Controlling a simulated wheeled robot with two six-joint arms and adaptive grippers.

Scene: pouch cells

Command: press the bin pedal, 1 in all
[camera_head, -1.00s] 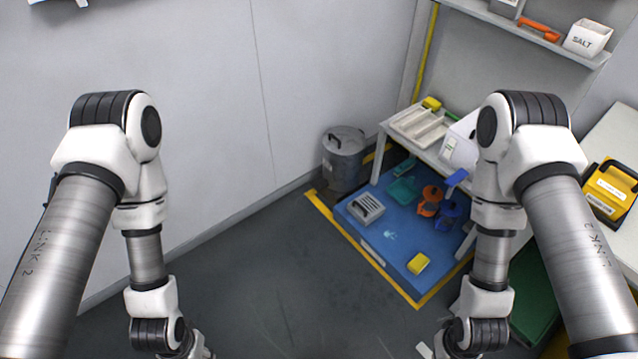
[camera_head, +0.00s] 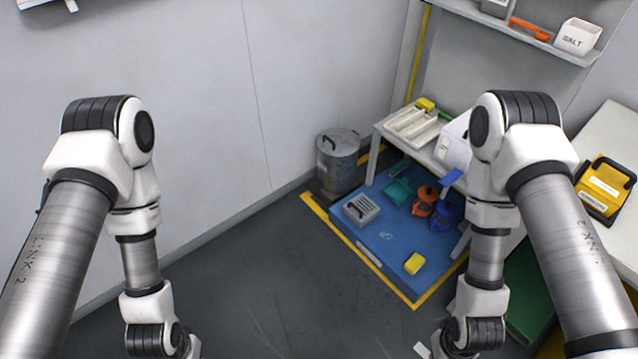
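A grey metal bin (camera_head: 338,165) with a lid and a dark handle stands upright on the floor by the wall, at the back corner. Its lid looks closed. Its pedal cannot be made out at this distance. My two arms hang down at the left and right of the view, both well in front of the bin. Both grippers are below the bottom edge of the picture, so their fingers are hidden.
A blue mat (camera_head: 360,241) edged with yellow tape lies right of the bin, with a grey crate (camera_head: 361,209) and a yellow block (camera_head: 414,263) on it. A white table (camera_head: 391,134) stands behind. The dark floor (camera_head: 270,280) in the middle is clear.

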